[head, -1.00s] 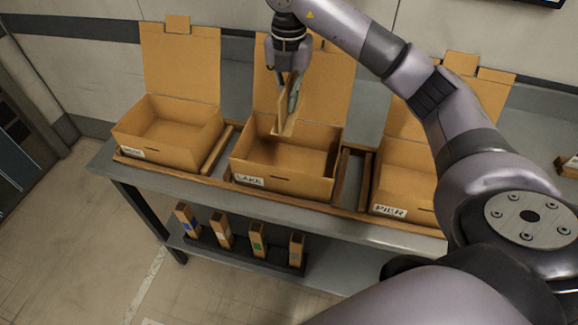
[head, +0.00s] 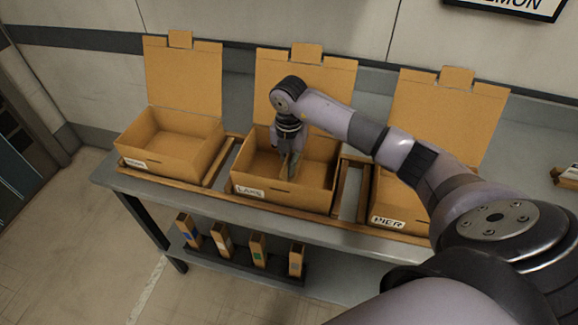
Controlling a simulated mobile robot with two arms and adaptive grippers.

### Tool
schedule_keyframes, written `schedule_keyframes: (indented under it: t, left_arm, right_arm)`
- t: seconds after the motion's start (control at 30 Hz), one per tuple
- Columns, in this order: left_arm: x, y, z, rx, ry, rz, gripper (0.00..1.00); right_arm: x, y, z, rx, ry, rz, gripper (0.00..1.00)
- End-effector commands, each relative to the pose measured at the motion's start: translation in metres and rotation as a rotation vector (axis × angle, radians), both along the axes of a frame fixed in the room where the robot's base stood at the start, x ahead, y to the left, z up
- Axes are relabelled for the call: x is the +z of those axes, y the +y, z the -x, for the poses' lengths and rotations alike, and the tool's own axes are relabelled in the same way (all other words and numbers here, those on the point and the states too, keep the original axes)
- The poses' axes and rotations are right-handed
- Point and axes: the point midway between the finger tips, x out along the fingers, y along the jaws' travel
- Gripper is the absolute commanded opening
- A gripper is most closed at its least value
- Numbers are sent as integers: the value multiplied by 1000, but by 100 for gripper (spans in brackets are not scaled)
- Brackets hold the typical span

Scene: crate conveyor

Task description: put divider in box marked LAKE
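The box marked LAKE (head: 262,191) is the middle one of three open cardboard boxes on the grey table, with its lid standing up at the back. My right gripper (head: 289,162) points down inside this box. It is shut on a thin cardboard divider (head: 286,172), which stands roughly upright between the box walls. The divider's lower edge is hidden, so I cannot tell whether it touches the box floor. My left gripper is not in view.
A box with a label (head: 172,165) stands open at left, and the PIER box (head: 389,222) at right, partly behind my arm. Wooden rails (head: 222,160) lie between the boxes. A lower shelf holds several cardboard pieces with coloured marks (head: 258,250).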

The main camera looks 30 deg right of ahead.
Motion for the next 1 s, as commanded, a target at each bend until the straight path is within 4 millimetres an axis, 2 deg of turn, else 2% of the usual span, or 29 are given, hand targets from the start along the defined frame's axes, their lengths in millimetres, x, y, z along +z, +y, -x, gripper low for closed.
schedule_keyframes:
  t: [0.17, 0.53, 0.6, 0.87, 1.0]
  left_arm:
    - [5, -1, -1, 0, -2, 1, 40]
    - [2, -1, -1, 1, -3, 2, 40]
    - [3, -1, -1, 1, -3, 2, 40]
    - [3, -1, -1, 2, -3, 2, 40]
    - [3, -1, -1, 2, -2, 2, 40]
  right_arm:
    - [-20, 0, 0, 0, 1, 0, 0]
    - [-25, 0, 0, 0, -1, 1, 0]
    - [-24, 0, 0, 0, -1, 1, 8]
    - [-24, 0, 0, 0, 0, 0, 25]
    - [-24, 0, 0, 0, 0, 0, 25]
